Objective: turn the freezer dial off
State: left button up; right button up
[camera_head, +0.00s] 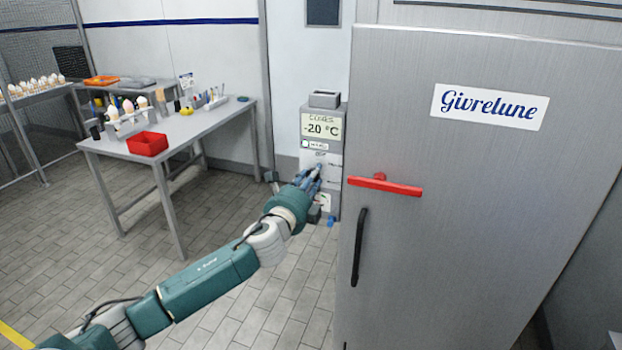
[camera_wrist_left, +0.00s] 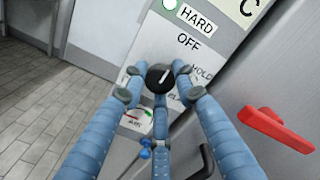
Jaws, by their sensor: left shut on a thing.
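The freezer dial (camera_wrist_left: 160,76) is a small black knob with a white pointer line, on the pale panel in the left wrist view. The pointer slants up and to the right, roughly toward the printed word OFF (camera_wrist_left: 188,41). My left gripper (camera_wrist_left: 157,85) has blue fingers closed around the dial, with fingertips at its sides. In the head view, my left gripper (camera_head: 315,173) reaches the front of the grey control box (camera_head: 334,158), and its fingers hide the dial there. My right gripper is not in view.
The freezer door (camera_head: 470,210) with a red handle (camera_head: 384,186) stands just right of the control box. A display (camera_head: 321,126) reads -20 °C. A green lamp (camera_wrist_left: 170,5) sits beside HARD. A metal table (camera_head: 205,125) with a red bin (camera_head: 147,143) is left.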

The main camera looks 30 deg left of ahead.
pick_arm(q)
jog(key=shift+d+f, duration=0.2)
jog(key=shift+f, duration=0.3)
jog(key=o, duration=0.9)
jog(key=shift+o, duration=1.3)
jog(key=shift+r, duration=0.3)
jog(key=v, duration=1.2)
jog(key=shift+c, duration=0.2)
